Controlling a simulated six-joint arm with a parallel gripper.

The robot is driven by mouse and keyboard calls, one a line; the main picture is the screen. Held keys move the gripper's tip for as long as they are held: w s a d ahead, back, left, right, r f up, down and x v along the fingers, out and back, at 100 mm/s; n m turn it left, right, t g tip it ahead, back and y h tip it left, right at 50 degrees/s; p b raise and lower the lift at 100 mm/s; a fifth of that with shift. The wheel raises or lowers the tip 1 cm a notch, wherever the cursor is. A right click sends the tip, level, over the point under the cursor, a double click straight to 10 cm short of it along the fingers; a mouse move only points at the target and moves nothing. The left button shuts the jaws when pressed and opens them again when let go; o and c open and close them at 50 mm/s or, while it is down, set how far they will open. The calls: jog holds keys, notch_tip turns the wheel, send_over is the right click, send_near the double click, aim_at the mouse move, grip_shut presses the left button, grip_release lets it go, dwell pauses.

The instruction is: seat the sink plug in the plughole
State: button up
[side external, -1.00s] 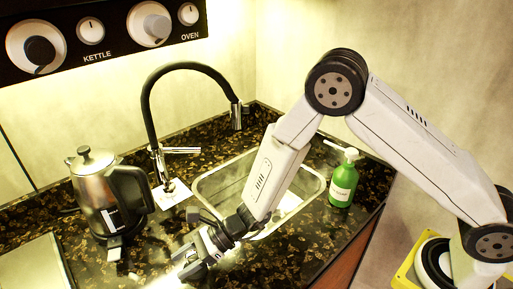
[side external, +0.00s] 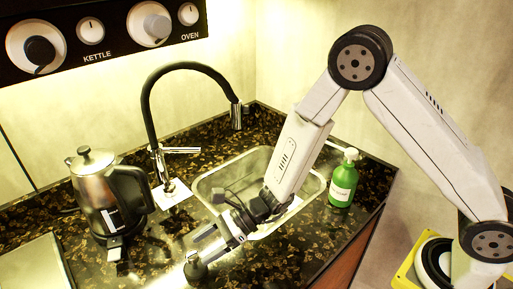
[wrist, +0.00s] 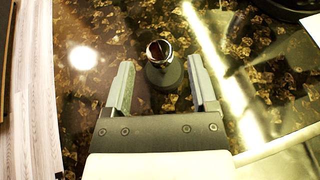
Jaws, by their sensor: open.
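The sink plug (side external: 195,268), small and dark, stands on the speckled dark counter in front of the sink (side external: 208,186). In the wrist view the plug (wrist: 163,76) has a dark round body and a shiny metal ring on top. My gripper (side external: 201,246) is open just above and beside it. In the wrist view the plug shows between and slightly beyond the fingertips of my gripper (wrist: 160,64), with gaps on both sides. The plughole is not visible; my arm covers part of the basin.
A steel kettle (side external: 97,195) stands at the left. A black tap (side external: 148,115) rises behind the sink. A green soap bottle (side external: 342,185) stands at the sink's right. A pale flat board (side external: 35,265) lies at the front left. The counter around the plug is clear.

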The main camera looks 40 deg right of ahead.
jog(key=v, duration=0.6)
jog(key=shift+r, duration=0.1)
dwell(0.5)
jog(key=s+d+n+g+h, duration=0.5)
jog(key=s+d+n+h, duration=0.1)
jog(key=s+d+n, duration=0.3)
jog(key=d+r+n+t+h, duration=0.4)
jog(key=d+n+h, duration=0.3)
jog(key=d+n, duration=0.5)
jog(key=shift+s, duration=0.2)
jog(key=shift+o, duration=0.5)
